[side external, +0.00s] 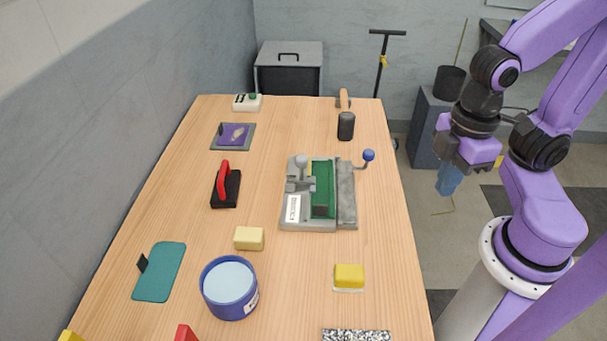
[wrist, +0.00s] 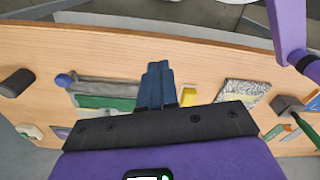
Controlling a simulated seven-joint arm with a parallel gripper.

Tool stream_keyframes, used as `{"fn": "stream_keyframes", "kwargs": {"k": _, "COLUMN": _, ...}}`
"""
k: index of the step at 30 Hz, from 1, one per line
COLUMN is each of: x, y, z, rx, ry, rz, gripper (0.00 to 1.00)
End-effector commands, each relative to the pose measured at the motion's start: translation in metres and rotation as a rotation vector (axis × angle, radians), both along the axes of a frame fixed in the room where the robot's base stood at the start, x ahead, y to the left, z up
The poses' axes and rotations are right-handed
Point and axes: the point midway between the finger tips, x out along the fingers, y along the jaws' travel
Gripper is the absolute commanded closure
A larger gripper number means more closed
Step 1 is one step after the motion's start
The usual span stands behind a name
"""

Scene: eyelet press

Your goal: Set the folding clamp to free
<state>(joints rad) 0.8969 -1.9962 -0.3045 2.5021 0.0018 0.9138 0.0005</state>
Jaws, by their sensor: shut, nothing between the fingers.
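A grey press-like fixture (side external: 293,222) stands mid-table, with a green bed (side external: 323,180) and a grey bar (side external: 346,195) along its right side. A grey ball-topped handle (side external: 302,161) stands at its left back. A lever with a blue ball (side external: 368,155) sticks out at its right back; I cannot tell which part is the folding clamp. In the wrist view the blue ball (wrist: 64,80) and green bed (wrist: 98,102) show at left. My gripper (side external: 449,180) is shut and empty, off the table's right edge, apart from the fixture. Its blue fingers (wrist: 155,85) show together in the wrist view.
A dark-headed tool (side external: 346,126) lies behind the fixture. A red-handled black block (side external: 225,185) is to its left. A yellow block (side external: 249,238), a blue tub (side external: 230,287) and a yellow-topped block (side external: 349,277) are in front.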

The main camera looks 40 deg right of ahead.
Motion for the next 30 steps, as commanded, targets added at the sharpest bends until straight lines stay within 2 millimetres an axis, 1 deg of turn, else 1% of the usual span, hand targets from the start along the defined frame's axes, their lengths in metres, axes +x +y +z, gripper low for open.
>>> {"fn": "stream_keyframes", "kwargs": {"k": 1, "x": 0.0, "y": 0.0, "z": 0.0, "rx": 0.0, "ry": 0.0, "rz": 0.0, "gripper": 1.0}}
{"fn": "stream_keyframes", "kwargs": {"k": 2, "x": 0.0, "y": 0.0, "z": 0.0, "rx": 0.0, "ry": 0.0, "rz": 0.0, "gripper": 0.9}}
{"fn": "stream_keyframes", "kwargs": {"k": 3, "x": 0.001, "y": 0.0, "z": 0.0, "rx": 0.0, "ry": 0.0, "rz": -0.003, "gripper": 0.77}}
{"fn": "stream_keyframes", "kwargs": {"k": 5, "x": 0.004, "y": 0.003, "z": 0.002, "rx": 0.0, "ry": 0.0, "rz": -0.015, "gripper": 0.58}}
{"fn": "stream_keyframes", "kwargs": {"k": 6, "x": 0.008, "y": 0.006, "z": 0.004, "rx": 0.0, "ry": 0.001, "rz": -0.031, "gripper": 0.45}}
{"fn": "stream_keyframes", "kwargs": {"k": 8, "x": 0.017, "y": 0.012, "z": 0.009, "rx": 0.0, "ry": 0.001, "rz": -0.066, "gripper": 0.43}}
{"fn": "stream_keyframes", "kwargs": {"k": 11, "x": 0.039, "y": 0.027, "z": 0.021, "rx": -0.001, "ry": 0.003, "rz": -0.162, "gripper": 0.43}}
{"fn": "stream_keyframes", "kwargs": {"k": 15, "x": 0.08, "y": 0.05, "z": 0.041, "rx": -0.004, "ry": 0.007, "rz": -0.325, "gripper": 0.43}}
{"fn": "stream_keyframes", "kwargs": {"k": 19, "x": 0.118, "y": 0.067, "z": 0.058, "rx": -0.007, "ry": 0.011, "rz": -0.478, "gripper": 0.43}}
{"fn": "stream_keyframes", "kwargs": {"k": 24, "x": 0.168, "y": 0.084, "z": 0.08, "rx": -0.01, "ry": 0.016, "rz": -0.678, "gripper": 0.43}}
{"fn": "stream_keyframes", "kwargs": {"k": 30, "x": 0.223, "y": 0.093, "z": 0.102, "rx": -0.014, "ry": 0.021, "rz": -0.903, "gripper": 0.43}}
